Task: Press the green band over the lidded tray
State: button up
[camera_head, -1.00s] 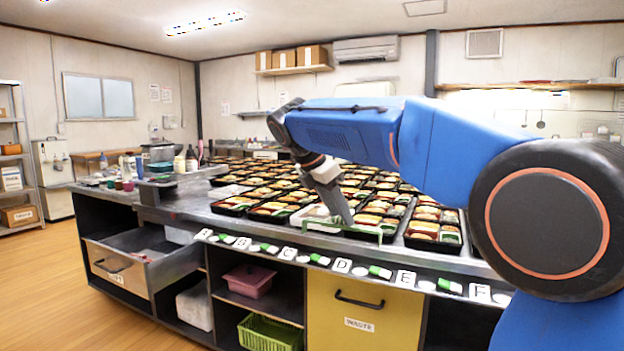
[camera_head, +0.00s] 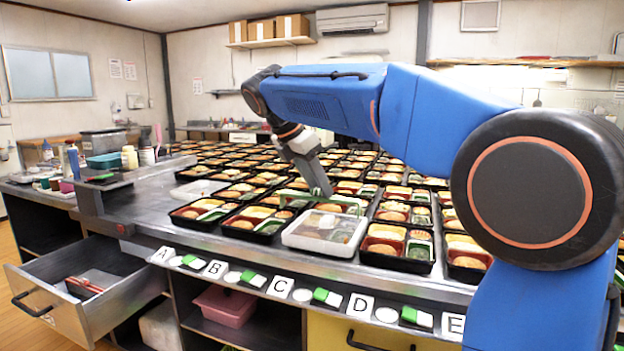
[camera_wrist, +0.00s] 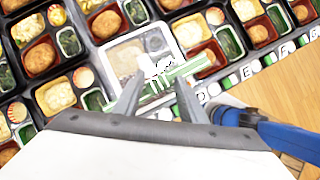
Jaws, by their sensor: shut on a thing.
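The lidded tray (camera_head: 322,233) is a bento with a frosted, see-through lid. It sits near the front edge of the counter in the head view, and in the wrist view (camera_wrist: 125,58). The green band (camera_head: 343,203) is held in my gripper (camera_head: 323,192) and shows across the fingers in the wrist view (camera_wrist: 187,72). In the head view the band appears at the tray's far side; in the wrist view it overlaps the lid's lower right part. It looks held above the lid, but the exact gap is unclear. My gripper is shut on the band.
Open black bento trays (camera_head: 398,247) stand close on both sides and behind. Letter cards and green-and-white pieces (camera_head: 327,297) line the counter's front edge. A drawer (camera_head: 85,298) stands open at the left. Bare counter (camera_head: 130,217) lies left of the trays.

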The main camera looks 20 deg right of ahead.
aim_at(315, 197)
jog(key=shift+f, duration=2.55)
jog(key=shift+m, duration=0.4)
jog(key=shift+f, duration=2)
dwell(0.4)
jog(key=o, duration=1.8)
jog(key=shift+o, duration=0.2)
